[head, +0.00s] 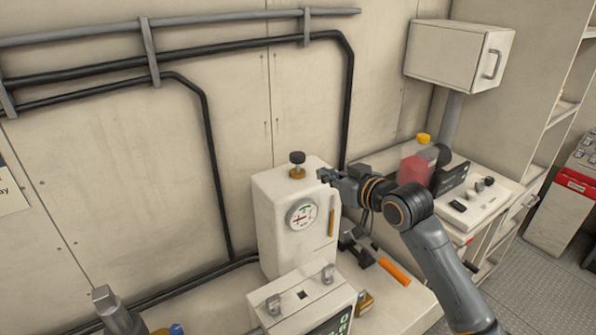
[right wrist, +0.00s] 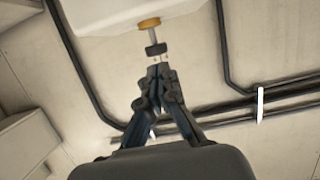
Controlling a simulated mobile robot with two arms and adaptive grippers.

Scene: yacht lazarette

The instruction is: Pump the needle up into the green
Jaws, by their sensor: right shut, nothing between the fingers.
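The round white gauge (head: 302,215) is on the front of a cream pump housing (head: 280,235). Its dial has a green part near the top and some red, but the needle's exact reading is too small to tell. A black knob (head: 297,158) on a brass collar stands upright on the housing top. My right gripper (head: 323,176) is shut and empty, just right of the housing's top edge. In the right wrist view, the closed fingertips (right wrist: 158,70) point toward the black knob (right wrist: 155,49) and look apart from it.
An orange-handled lever (head: 393,270) sticks out right of the housing, below my right arm. A cream box with latches (head: 300,300) stands in front. A side bench (head: 490,205) holds a red container (head: 415,170) and small parts. Black pipes run along the wall.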

